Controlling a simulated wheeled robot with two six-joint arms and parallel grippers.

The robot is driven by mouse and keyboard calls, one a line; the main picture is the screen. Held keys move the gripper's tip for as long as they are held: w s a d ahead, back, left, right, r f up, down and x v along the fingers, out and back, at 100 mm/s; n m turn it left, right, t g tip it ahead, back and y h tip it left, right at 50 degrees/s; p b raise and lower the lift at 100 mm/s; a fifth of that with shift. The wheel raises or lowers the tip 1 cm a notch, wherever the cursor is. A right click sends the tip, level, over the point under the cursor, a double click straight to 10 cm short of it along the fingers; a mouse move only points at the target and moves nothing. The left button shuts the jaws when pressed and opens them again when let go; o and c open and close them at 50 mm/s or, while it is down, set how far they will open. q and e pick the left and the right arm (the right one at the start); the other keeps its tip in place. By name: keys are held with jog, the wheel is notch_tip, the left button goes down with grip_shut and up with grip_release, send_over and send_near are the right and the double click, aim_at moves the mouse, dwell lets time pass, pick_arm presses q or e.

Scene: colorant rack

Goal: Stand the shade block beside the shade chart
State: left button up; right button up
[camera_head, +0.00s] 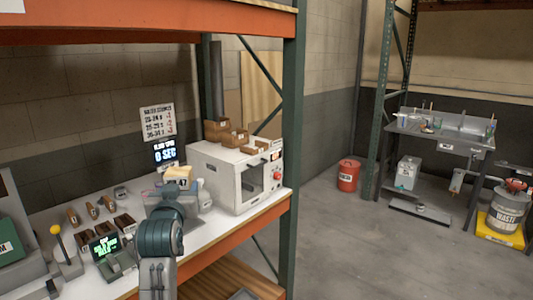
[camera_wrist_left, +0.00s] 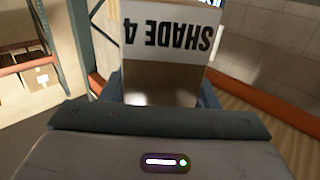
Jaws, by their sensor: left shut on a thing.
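The shade block (camera_wrist_left: 160,82) fills the upper middle of the left wrist view. It has a brown lower face and a white label reading "SHADE 4" upside down. My left gripper (camera_wrist_left: 163,100) is shut on it. In the head view my left gripper (camera_head: 174,188) is over the white bench, in front of the white oven-like box. The pale top of the block (camera_head: 179,173) shows just beyond it. I cannot pick out a shade chart for certain. My right gripper is not in view.
The white box (camera_head: 236,178) carries several brown blocks on top. A sign (camera_head: 158,120) and a "0 SEC" display (camera_head: 166,153) stand behind. Small brown blocks (camera_head: 92,210) and a green-lit device (camera_head: 105,247) are at left. An orange beam edges the bench.

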pick_arm(q)
jog(key=s+d+f+m+h, duration=0.1)
jog(key=s+f, duration=0.4)
jog(key=f, duration=0.3)
jog(key=s+d+f+h, duration=0.1)
jog(key=s+f, duration=0.5)
jog(key=f, duration=0.3)
jog(key=s+f, duration=0.4)
jog(key=s, duration=0.3)
jog(key=s+a+f+b, duration=0.1)
jog(key=s+f, duration=0.3)
jog(key=s, duration=0.3)
jog(key=shift+s+f, duration=0.25)
jog(key=shift+s, duration=0.1)
jog(key=w+d+r+m+g+h, duration=0.3)
jog(key=w+d+m+g+h, duration=0.1)
jog(key=d+m+g+h, duration=0.3)
jog(key=w+d+r+m+g+h, duration=0.3)
jog(key=w+d+m+g+h, duration=0.1)
jog(key=d+m+g+h, duration=0.4)
jog(key=shift+w+m+g+h, duration=0.25)
jog(key=shift+m+g+h, duration=0.65)
jog(key=shift+m+h, duration=0.4)
